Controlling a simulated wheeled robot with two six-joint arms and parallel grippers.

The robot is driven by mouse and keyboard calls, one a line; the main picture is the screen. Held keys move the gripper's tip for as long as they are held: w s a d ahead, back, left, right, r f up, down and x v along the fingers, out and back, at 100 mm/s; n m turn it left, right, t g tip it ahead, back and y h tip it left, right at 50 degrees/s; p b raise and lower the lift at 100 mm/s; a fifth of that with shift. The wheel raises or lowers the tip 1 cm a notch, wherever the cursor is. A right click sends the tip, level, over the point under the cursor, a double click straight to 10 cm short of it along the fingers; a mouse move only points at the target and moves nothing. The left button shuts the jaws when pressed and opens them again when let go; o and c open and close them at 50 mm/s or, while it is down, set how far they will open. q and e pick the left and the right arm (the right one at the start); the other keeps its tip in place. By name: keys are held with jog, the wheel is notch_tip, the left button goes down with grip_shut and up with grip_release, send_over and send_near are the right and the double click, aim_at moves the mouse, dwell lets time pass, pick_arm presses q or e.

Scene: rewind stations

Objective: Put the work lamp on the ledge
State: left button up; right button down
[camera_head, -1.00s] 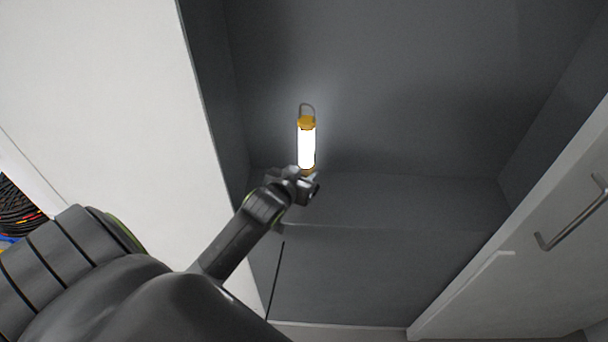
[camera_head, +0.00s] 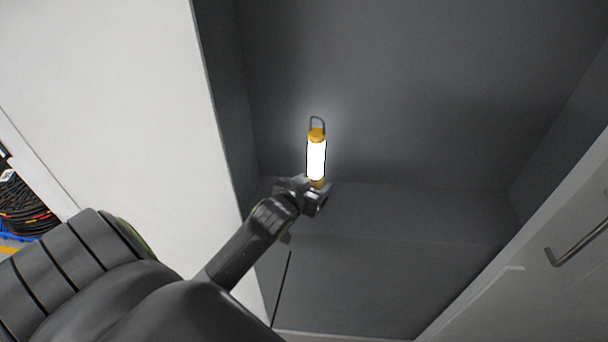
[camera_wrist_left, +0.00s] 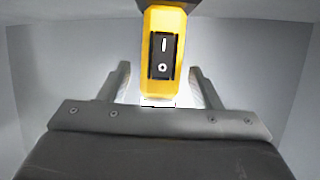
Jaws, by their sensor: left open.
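The work lamp (camera_head: 316,157) is a glowing white tube with yellow ends and a hook handle on top. It stands upright in the dark grey recess, apparently at the back of the ledge (camera_head: 420,213); its base is partly hidden by my left gripper (camera_head: 320,190). In the left wrist view, the lamp's yellow end with a black switch panel (camera_wrist_left: 162,58) lies between the two spread fingers of the left gripper (camera_wrist_left: 160,72), with gaps showing on both sides. My right gripper is not in view.
A white panel (camera_head: 120,90) borders the recess on the left. A light door with a metal handle (camera_head: 578,243) slants along the right. The ledge to the right of the lamp is clear. Coiled dark cables (camera_head: 22,205) show at the far left.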

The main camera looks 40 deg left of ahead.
pick_arm(q)
jog(key=b+v, duration=0.1)
jog(key=v, duration=1.1)
